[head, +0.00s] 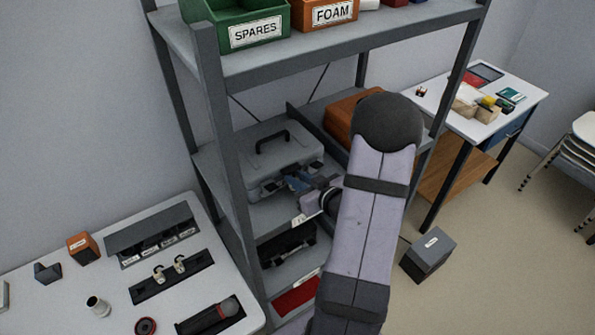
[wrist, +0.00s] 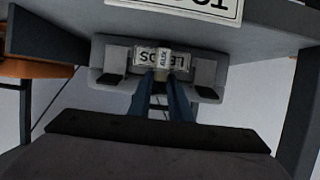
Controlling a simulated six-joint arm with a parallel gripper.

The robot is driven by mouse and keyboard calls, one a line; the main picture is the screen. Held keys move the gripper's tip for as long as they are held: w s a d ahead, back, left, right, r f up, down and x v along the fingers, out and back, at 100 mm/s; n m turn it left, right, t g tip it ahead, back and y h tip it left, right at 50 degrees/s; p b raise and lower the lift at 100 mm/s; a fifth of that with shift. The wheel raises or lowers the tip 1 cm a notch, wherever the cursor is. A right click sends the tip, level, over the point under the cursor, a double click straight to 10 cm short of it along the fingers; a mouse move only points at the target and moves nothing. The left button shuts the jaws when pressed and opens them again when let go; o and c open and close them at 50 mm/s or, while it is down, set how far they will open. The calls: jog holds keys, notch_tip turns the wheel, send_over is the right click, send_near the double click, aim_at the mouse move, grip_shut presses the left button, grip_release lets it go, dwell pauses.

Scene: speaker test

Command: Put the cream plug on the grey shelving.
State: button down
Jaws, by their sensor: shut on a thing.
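The grey shelving (head: 345,52) stands in the middle of the head view. My gripper (head: 300,182) is at its middle shelf, in front of a grey case (head: 268,150). In the wrist view, my gripper (wrist: 165,82) is shut on a small cream plug (wrist: 164,58) with a label on it. The plug appears in front of the case's label (wrist: 145,58), which it partly covers. I cannot tell whether the plug touches the shelf. In the head view the plug is not clearly visible at the fingers.
Green (head: 235,22) and orange (head: 322,12) bins stand on the top shelf. An orange case (head: 345,112) sits right of the grey case. Two cream pieces (head: 168,268) stand in a dark holder on the white table (head: 75,300). A grey box (head: 428,254) lies on the floor.

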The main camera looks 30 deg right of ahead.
jog(key=shift+f, duration=0.3)
jog(key=shift+f, duration=0.1)
jog(key=c, duration=1.6)
grip_release()
jog(key=shift+c, duration=0.2)
